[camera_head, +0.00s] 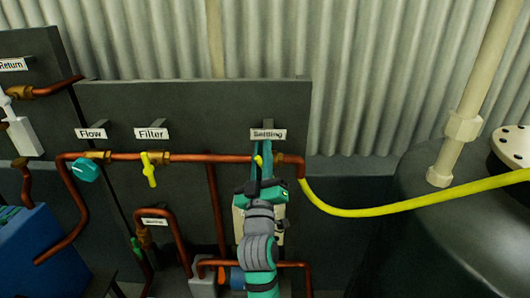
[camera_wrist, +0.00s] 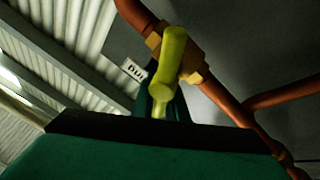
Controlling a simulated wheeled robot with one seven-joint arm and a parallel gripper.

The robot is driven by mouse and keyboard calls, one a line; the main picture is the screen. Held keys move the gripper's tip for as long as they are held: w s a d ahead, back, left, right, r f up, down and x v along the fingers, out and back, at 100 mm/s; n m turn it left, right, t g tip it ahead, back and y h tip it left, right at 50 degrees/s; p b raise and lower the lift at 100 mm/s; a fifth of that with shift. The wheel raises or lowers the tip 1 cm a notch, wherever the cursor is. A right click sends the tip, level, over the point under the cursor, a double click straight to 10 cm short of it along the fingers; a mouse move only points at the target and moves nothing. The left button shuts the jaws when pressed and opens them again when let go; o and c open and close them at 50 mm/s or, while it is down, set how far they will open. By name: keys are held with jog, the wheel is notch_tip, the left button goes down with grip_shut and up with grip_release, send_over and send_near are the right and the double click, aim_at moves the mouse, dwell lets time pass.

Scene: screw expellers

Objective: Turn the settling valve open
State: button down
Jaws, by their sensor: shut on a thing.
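The settling valve sits on a copper pipe under the "Settling" label (camera_head: 268,134), at the right end of the dark panel. Its yellow handle (camera_head: 259,160) is mostly hidden behind my gripper (camera_head: 261,158) in the head view. In the wrist view the yellow handle (camera_wrist: 168,68) stands in front of the brass valve body (camera_wrist: 192,62). My gripper (camera_wrist: 161,105) is shut on the handle's lower part, between its fingers.
To the left on the same pipe are the yellow filter valve (camera_head: 150,168) and the teal flow valve (camera_head: 86,171). A yellow hose (camera_head: 370,211) runs from the pipe's right end over a dark tank (camera_head: 440,225). Lower copper pipes (camera_head: 292,264) lie close to my arm.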

jog(key=c, duration=1.7)
grip_release()
jog(key=shift+r, duration=0.2)
jog(key=shift+c, duration=0.2)
jog(key=shift+f, duration=0.1)
jog(key=shift+s+f, duration=0.1)
jog(key=v, duration=1)
jog(key=shift+s, duration=0.25)
jog(key=shift+f, duration=0.1)
